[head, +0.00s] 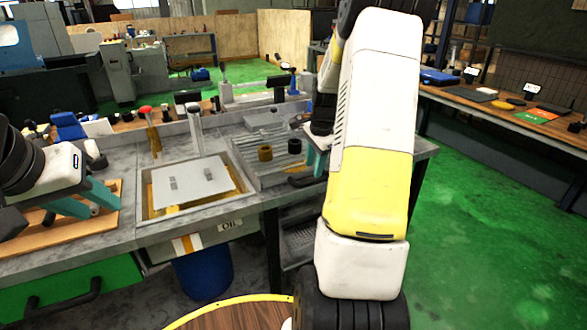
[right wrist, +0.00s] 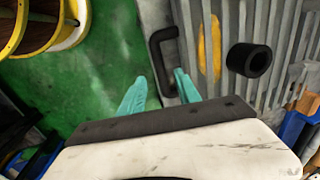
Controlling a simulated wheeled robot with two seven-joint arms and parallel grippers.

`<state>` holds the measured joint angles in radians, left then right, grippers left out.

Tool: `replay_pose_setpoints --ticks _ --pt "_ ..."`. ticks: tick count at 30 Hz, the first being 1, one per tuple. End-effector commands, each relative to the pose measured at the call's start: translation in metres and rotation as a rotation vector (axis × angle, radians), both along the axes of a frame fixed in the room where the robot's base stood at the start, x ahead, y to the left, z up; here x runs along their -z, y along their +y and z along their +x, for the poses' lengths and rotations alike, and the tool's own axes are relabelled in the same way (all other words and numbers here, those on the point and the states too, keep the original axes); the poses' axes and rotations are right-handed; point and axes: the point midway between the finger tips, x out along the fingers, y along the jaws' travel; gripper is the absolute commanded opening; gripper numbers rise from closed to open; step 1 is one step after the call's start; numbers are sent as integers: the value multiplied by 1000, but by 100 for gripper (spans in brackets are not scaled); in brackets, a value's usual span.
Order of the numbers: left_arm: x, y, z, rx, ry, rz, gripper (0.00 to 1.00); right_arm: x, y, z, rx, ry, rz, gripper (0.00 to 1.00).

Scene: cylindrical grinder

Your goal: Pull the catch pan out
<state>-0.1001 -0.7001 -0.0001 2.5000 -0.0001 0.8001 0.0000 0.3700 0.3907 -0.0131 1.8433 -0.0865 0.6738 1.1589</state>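A grey tray with a slatted top (head: 268,172), which looks like the catch pan, lies on the bench at centre. In the right wrist view a black U-shaped handle (right wrist: 158,66) sits at its near edge. My right gripper (right wrist: 161,92) is open, its teal fingers spread on either side of the handle's lower end; whether they touch it I cannot tell. In the head view this gripper (head: 315,160) is mostly hidden behind my right arm. My left gripper (head: 84,202) is open at the far left, over a wooden board (head: 40,232).
A recessed basin with a pale plate (head: 190,183) is to the left. A blue drum (head: 203,272) stands below the bench. Green floor (head: 475,215) is open at right.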

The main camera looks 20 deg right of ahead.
Motion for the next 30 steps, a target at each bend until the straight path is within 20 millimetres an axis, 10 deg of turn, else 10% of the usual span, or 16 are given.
replay_pose_setpoints --ticks 9,20,27,30 --pt "0 0 0 0 0 0 36 46 1 8 -2 2 0 40" --pt "0 0 0 0 0 0 36 52 1 10 -2 0 0 40" --pt "0 0 0 0 0 0 36 52 1 10 -2 0 0 0" --pt "0 0 0 0 0 0 36 52 1 10 -2 0 0 0"
